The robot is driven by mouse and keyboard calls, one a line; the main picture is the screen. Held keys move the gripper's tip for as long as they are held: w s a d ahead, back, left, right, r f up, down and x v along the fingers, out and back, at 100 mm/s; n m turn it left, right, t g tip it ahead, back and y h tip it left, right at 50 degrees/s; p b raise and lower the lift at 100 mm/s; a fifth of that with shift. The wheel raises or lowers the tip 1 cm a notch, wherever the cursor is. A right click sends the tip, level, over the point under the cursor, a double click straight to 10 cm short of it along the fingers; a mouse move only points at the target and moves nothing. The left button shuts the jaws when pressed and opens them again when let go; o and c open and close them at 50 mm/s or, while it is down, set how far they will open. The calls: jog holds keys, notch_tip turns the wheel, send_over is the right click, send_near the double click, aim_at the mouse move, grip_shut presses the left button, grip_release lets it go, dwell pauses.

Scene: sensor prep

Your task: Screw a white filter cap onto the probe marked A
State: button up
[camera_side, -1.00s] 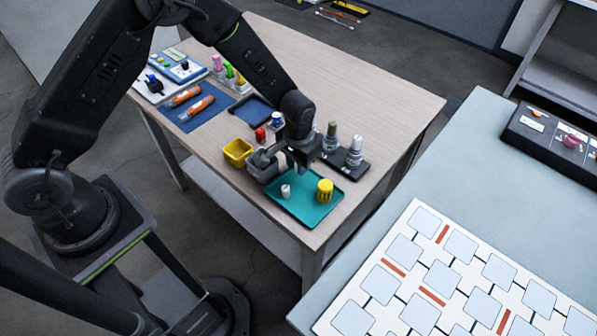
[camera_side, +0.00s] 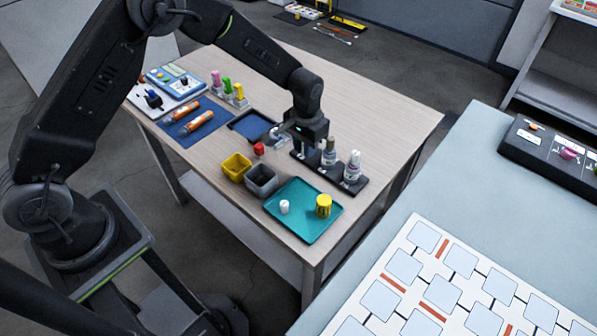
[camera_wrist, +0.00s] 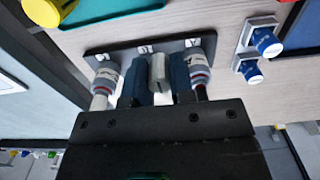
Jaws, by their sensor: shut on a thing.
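My gripper (camera_side: 310,145) is over the dark rack (camera_side: 368,188) and is shut on a plain white piece that looks like a filter cap (camera_wrist: 157,68); it shows between the blue fingers (camera_wrist: 159,80) in the wrist view. Two white-and-grey probes (camera_side: 328,152) (camera_side: 352,167) stand in the rack to the right of the gripper. In the wrist view one probe (camera_wrist: 103,80) is left of the fingers and another (camera_wrist: 201,66) right. I cannot tell whether the held piece touches a probe. The rack letters are too small to read surely. Another white cap (camera_side: 284,207) stands on the teal tray (camera_side: 307,232).
A yellow cylinder (camera_side: 323,206) stands on the tray. A yellow bin (camera_side: 236,167) and a grey bin (camera_side: 262,180) are left of the rack, with a red piece (camera_side: 259,149) behind. Two blue-capped pieces (camera_wrist: 265,42) (camera_wrist: 250,72) stand near the rack.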

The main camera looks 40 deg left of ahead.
jog(key=w+a+r, duration=0.1)
jog(key=w, duration=0.1)
jog(key=w+a+r, duration=0.3)
jog(key=w+r, duration=0.1)
jog(key=shift+w+a+r, duration=0.1)
jog(key=shift+a+r, duration=0.15)
jog(key=shift+f, duration=1.3)
jog(key=shift+f, duration=1.55)
dwell(1.1)
jog(key=o, duration=1.1)
jog(key=shift+c, duration=0.2)
jog(key=shift+r, duration=0.65)
jog(key=shift+r, duration=2.95)
